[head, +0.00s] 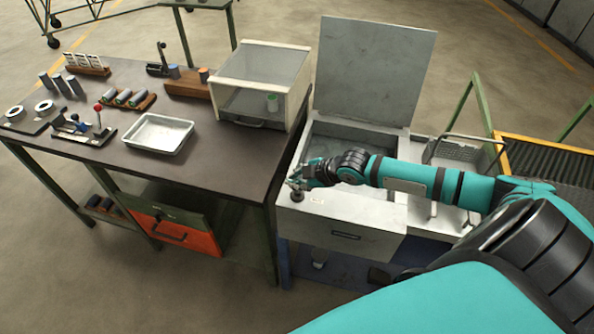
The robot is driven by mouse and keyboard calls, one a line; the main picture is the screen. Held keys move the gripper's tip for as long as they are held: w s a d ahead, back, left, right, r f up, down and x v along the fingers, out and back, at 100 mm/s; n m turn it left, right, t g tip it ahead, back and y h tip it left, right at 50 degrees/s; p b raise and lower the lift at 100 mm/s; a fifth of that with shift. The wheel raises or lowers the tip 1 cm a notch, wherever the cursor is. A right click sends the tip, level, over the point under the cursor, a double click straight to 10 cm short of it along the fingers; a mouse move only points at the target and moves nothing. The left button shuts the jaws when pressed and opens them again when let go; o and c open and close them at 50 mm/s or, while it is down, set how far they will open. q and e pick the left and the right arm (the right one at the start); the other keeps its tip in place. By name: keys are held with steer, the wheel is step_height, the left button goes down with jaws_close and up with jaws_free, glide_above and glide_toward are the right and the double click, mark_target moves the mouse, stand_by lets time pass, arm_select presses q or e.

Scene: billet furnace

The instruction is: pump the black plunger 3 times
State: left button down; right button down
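The black plunger (297,196) is a small dark knob at the front left corner of the top of a grey washing unit (345,207). My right arm reaches in from the right, and its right gripper (296,182) is right above the plunger, close to it or touching it. The fingers are small and dark here, so I cannot tell how far apart they are or whether they grip the knob. My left gripper is out of view.
The grey unit's lid (375,72) stands open behind its basin. A wire basket (455,155) is to the right. The dark workbench (225,160) on the left holds a clear-fronted box (262,85), a metal tray (158,134) and several small parts.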

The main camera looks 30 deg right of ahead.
steer(key=shift+s+f, duration=0.1)
step_height(320, 180, up, 6)
steer(key=p, duration=0.6)
steer(key=shift+d, duration=0.1)
steer(key=shift+w, duration=0.3)
stand_by(1.5)
